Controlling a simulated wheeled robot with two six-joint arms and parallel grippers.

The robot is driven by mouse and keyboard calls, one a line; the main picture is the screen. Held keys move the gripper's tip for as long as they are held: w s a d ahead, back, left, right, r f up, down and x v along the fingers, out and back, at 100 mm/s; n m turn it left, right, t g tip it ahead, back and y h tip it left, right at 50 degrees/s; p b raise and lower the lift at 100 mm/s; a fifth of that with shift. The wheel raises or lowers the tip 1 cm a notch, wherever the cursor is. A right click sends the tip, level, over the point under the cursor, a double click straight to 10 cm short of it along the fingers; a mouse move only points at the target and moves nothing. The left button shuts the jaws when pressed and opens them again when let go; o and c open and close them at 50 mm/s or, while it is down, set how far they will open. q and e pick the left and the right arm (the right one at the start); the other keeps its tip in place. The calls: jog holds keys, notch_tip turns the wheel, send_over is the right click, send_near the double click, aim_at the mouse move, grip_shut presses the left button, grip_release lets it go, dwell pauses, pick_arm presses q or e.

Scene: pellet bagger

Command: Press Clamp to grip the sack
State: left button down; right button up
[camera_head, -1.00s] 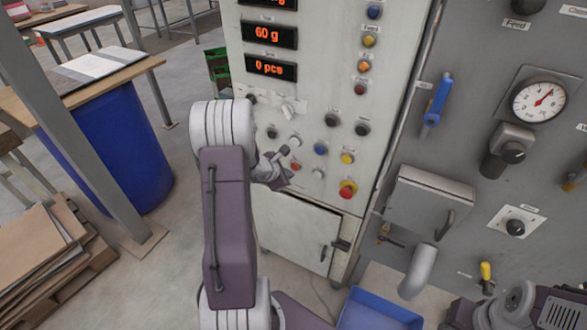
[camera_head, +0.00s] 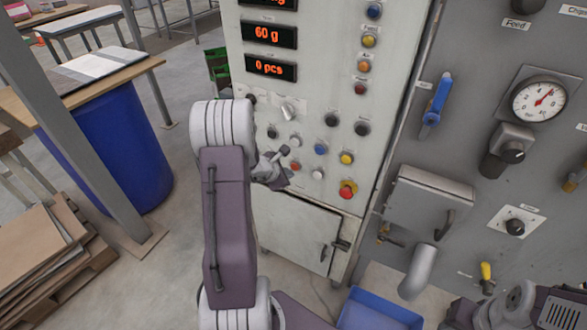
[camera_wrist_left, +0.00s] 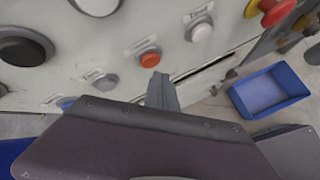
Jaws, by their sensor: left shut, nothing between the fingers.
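The control panel (camera_head: 315,120) carries several coloured buttons; their labels are too small or blurred to read, so I cannot tell which one is Clamp. My left gripper (camera_head: 284,152) is shut and empty, close in front of the lower buttons. In the left wrist view its fingertips (camera_wrist_left: 161,82) appear just below an orange-red button (camera_wrist_left: 150,57); I cannot tell whether they touch the panel. A white button (camera_wrist_left: 200,31) is to the right and a grey one (camera_wrist_left: 105,82) to the left. No sack is visible. My right gripper does not show.
A red mushroom button (camera_head: 348,190) is at the panel's lower right. Right of the panel are a grey machine face with a gauge (camera_head: 539,101), a blue lever (camera_head: 437,101) and a spout (camera_head: 418,272). A blue bin (camera_head: 375,312) stands below. A blue drum (camera_head: 115,150) is at the left.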

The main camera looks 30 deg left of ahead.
pick_arm(q)
jog(key=shift+w, duration=0.1)
dwell(0.5)
jog(key=shift+w, duration=0.4)
jog(key=shift+w, duration=0.3)
dwell(0.4)
jog(key=shift+s, duration=0.1)
jog(key=shift+s+b, duration=0.65)
jog(key=shift+s, duration=0.05)
